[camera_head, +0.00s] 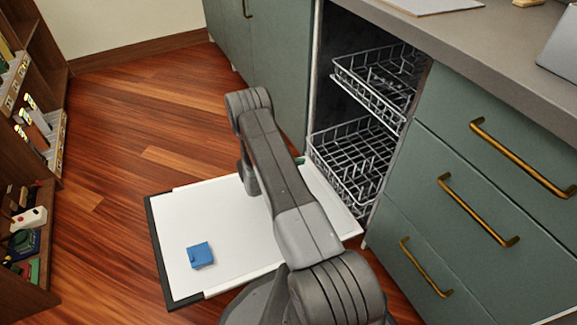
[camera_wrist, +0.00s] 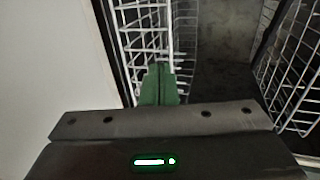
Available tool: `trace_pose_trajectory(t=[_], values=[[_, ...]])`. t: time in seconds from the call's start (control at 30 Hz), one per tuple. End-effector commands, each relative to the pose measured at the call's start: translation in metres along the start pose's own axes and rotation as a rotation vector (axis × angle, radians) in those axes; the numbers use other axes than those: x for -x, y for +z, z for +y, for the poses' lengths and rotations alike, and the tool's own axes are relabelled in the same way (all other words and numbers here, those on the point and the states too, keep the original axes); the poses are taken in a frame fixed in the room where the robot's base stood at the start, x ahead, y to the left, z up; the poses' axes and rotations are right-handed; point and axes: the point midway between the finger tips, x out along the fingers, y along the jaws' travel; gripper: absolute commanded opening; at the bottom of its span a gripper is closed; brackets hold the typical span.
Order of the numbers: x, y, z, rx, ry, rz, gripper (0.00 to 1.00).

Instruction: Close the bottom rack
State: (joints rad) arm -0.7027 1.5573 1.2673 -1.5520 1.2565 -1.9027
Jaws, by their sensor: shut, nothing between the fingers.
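The bottom rack (camera_head: 352,160), a grey wire basket, sits low in the open dishwasher in the head view. Its front lies near the inner end of the lowered white door (camera_head: 232,205). In the wrist view the green fingers of my gripper (camera_wrist: 160,70) are closed together and empty. Their tips are close to white rack wires (camera_wrist: 145,35); I cannot tell whether they touch.
The upper rack (camera_head: 378,82) hangs above, partly out of the dishwasher. A blue block (camera_head: 200,256) lies on the door. Drawers (camera_head: 478,205) with brass handles stand to the right under the counter (camera_head: 480,40). A bookshelf (camera_head: 30,200) stands left, with bare floor between.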

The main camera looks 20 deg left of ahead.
Motion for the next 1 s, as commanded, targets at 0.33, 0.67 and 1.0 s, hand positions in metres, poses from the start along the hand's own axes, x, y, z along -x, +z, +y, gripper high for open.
trace_pose_trajectory(t=[0.33, 0.67, 1.0], values=[[-0.056, -0.001, -0.007, 0.0, 0.001, 0.002, 0.0], [-0.063, 0.0, -0.012, 0.001, 0.001, 0.0, 0.0], [-0.063, 0.0, -0.012, 0.0, 0.001, 0.001, 0.0]])
